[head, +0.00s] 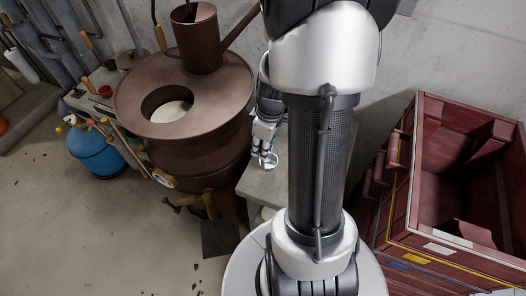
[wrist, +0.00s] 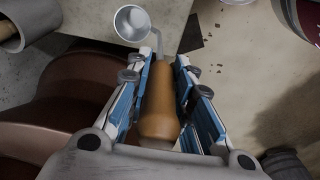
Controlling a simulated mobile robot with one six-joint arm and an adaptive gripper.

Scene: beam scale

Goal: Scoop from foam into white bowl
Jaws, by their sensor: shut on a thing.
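My gripper (wrist: 159,62) is shut on the orange-brown handle of a ladle (wrist: 158,105) in the wrist view. The ladle's metal cup (wrist: 131,22) points away from me; whether it holds anything is unclear. In the head view my gripper (head: 264,133) is beside the large brown vessel, with the cup (head: 268,160) above a grey bench. A pale, round surface, possibly the foam (head: 172,110), shows through the vessel's top opening.
The brown vessel (head: 190,146) with its upright pipe (head: 196,38) stands left of my gripper. The grey bench (head: 262,185) lies below it. A dark red crate (head: 455,255) stands at the right, and a blue tank (head: 92,150) at the left. Open floor lies at the lower left.

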